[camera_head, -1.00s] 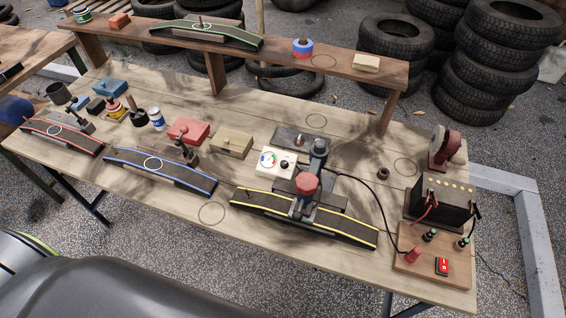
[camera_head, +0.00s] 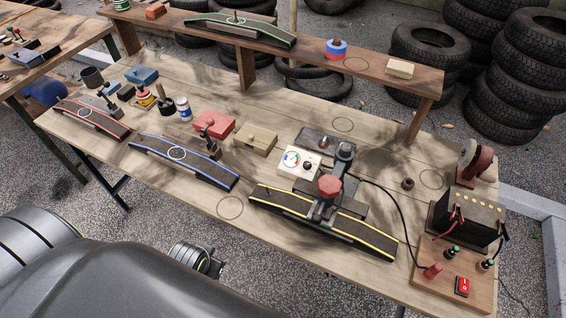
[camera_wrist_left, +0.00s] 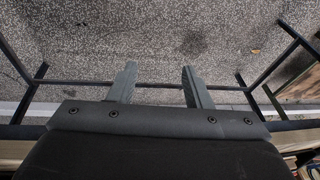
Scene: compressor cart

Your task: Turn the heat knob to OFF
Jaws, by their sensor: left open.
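A white panel (camera_head: 288,167) with a round colored gauge carries a small black knob (camera_head: 307,166). It stands on the workbench just behind the clamp press with the red knob (camera_head: 329,186). The pointer direction and any OFF mark are too small to read. In the left wrist view, my left gripper (camera_wrist_left: 160,85) is open and empty, its two fingers apart over grey gravel ground, away from the panel. My right gripper is not in view.
The workbench (camera_head: 232,208) holds blue-striped (camera_head: 180,162) and yellow-striped (camera_head: 325,223) curved strips, a red box (camera_head: 213,124) and a wooden box (camera_head: 257,138). A black battery-like box (camera_head: 465,219) and red switch (camera_head: 463,286) are at right. A raised shelf (camera_head: 300,55) spans the back.

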